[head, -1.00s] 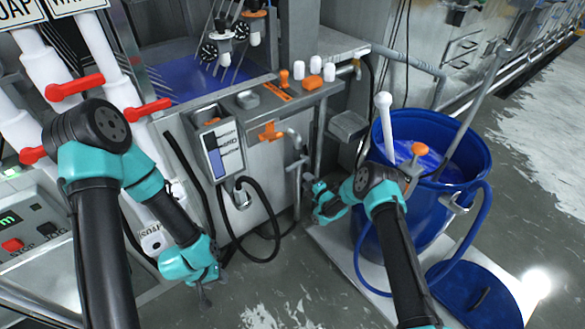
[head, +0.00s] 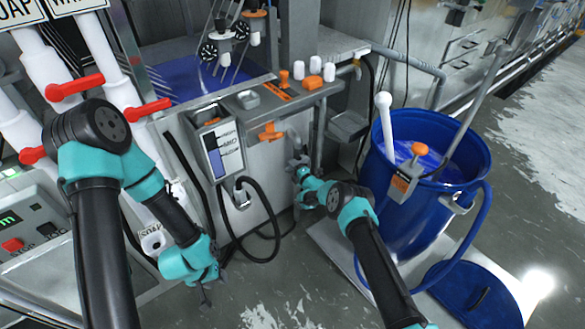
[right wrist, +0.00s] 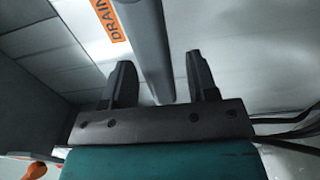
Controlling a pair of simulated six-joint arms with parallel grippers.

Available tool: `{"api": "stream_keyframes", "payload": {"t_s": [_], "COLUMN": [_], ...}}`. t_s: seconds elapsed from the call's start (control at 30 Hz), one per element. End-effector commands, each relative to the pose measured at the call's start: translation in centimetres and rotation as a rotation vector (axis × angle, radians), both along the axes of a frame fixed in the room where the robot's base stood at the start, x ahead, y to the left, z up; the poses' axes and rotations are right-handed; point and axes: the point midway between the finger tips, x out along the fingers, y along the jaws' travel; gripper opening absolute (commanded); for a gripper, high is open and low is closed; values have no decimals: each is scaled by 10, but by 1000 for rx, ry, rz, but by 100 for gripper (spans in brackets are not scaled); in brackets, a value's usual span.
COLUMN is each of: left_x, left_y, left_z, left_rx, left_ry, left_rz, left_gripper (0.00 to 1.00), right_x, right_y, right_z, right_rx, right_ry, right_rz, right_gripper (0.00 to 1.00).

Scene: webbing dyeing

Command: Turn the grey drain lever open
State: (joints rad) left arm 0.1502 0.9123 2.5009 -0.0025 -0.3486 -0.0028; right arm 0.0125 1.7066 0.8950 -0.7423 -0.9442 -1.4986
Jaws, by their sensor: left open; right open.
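The grey drain lever (right wrist: 148,45) shows in the right wrist view as a long grey bar beside an orange DRAIN label (right wrist: 103,18). Its lower end lies between the two dark fingers of my right gripper (right wrist: 160,78), with gaps visible at both sides. My right gripper is open. My left gripper (head: 204,292) is open and empty, hanging low in front of the machine, away from the lever.
A blue barrel (head: 428,215) stands right of my right arm, with a blue lid (head: 462,295) in front. Red valve handles (head: 75,87) are at the left.

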Motion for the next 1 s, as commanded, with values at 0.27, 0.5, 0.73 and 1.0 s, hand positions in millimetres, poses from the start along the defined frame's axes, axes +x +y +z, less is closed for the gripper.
{"api": "stream_keyframes", "payload": {"t_s": [0.27,0.5,0.73,1.0], "left_x": [0,0,0,0], "left_y": [0,0,0,0], "left_z": [0,0,0,0], "left_rx": [0,0,0,0], "left_ry": [0,0,0,0], "left_rz": [0,0,0,0], "left_gripper": [43,43,43,43], "right_x": [4,4,4,4], "right_y": [3,3,3,3], "right_z": [0,0,0,0], "right_rx": [-1,-1,-1,-1], "right_ry": [0,-1,-1,-1], "right_rz": [0,0,0,0], "right_gripper": [53,46,24,0]}}
